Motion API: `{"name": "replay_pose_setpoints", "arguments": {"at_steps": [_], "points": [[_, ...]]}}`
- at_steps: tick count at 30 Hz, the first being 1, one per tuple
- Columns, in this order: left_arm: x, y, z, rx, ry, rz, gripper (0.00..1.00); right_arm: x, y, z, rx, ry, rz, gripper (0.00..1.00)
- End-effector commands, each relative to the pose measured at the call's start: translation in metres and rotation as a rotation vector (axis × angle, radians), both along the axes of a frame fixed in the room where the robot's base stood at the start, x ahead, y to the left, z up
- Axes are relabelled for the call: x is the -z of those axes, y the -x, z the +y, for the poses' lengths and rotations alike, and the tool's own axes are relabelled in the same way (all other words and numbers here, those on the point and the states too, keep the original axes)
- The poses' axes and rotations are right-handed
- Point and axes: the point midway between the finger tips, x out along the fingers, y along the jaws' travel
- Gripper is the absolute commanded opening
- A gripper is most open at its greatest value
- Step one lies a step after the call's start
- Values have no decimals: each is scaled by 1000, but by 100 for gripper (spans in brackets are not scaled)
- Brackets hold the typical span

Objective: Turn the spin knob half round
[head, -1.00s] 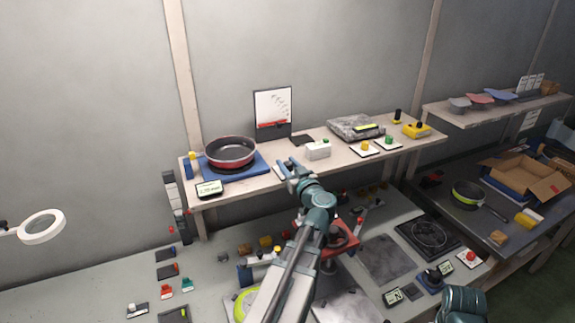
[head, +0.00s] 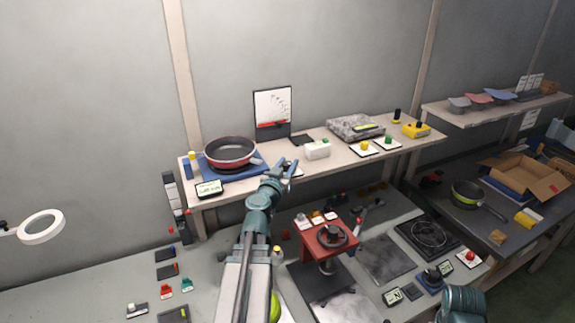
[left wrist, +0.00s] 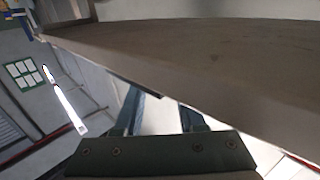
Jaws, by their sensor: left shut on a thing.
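My left gripper (head: 287,168) is at the front edge of the shelf, right of the pan, over a white plate (head: 298,173). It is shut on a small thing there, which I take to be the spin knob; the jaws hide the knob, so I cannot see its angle. The dark-grey pan with a red outside (head: 231,153) sits on a blue base (head: 248,173) just left of the gripper. In the left wrist view, the two fingers (left wrist: 160,115) show beside the large brown shelf board (left wrist: 200,60), and what they hold is hidden.
A small display (head: 209,188) stands at the shelf's left front. A white box (head: 318,150) is right of the gripper. Yellow (head: 365,146) and green (head: 388,140) knobs sit farther right. A red stand (head: 322,240) rises from the lower bench.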

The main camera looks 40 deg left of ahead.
Motion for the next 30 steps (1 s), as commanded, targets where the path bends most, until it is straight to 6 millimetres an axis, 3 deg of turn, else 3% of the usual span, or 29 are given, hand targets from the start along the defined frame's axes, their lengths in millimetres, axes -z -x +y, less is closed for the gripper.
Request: {"name": "replay_pose_setpoints", "arguments": {"at_steps": [12,30], "points": [[0,-1,2,189,1,-1,0,0,0,0,0,0,0,50],[0,-1,0,225,1,-1,0,0,0,0,0,0,0,50]]}}
